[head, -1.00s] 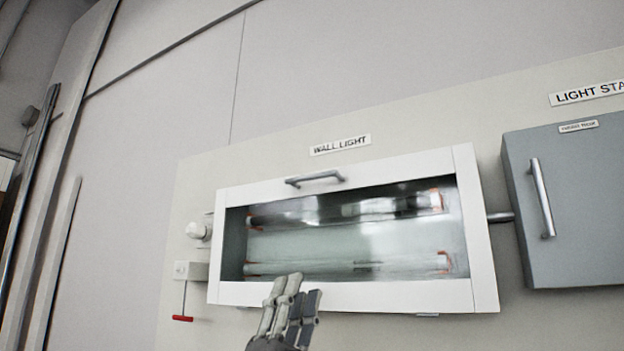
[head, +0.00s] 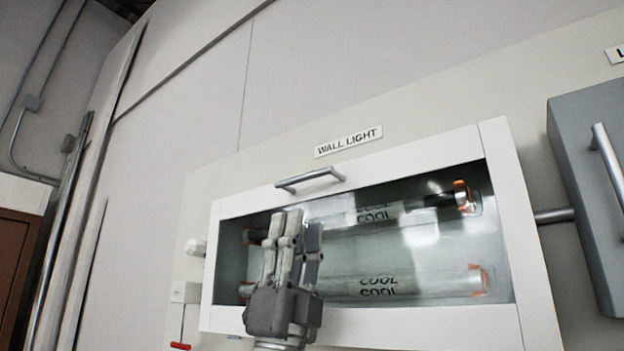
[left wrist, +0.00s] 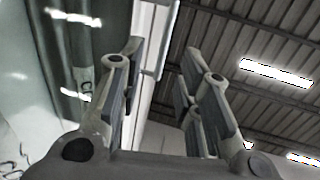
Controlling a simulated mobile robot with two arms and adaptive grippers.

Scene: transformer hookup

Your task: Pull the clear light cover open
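The clear light cover (head: 415,243) is a transparent panel in a white frame under the WALL LIGHT label, and it looks closed. Its grey bar handle (head: 310,180) is on the top edge of the frame. Two tubes marked COOL (head: 378,286) show behind the panel. My left gripper (head: 290,222) is in front of the cover's left part, with its fingers pointing up, below the handle. In the left wrist view the left gripper (left wrist: 163,55) has its fingers apart with nothing held between them. My right gripper is not in view.
A grey cabinet (head: 590,185) with a bar handle is to the right, joined to the light by a pipe (head: 553,215). A red pull handle (head: 180,346) hangs at lower left. The wall (head: 330,70) above the label is bare.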

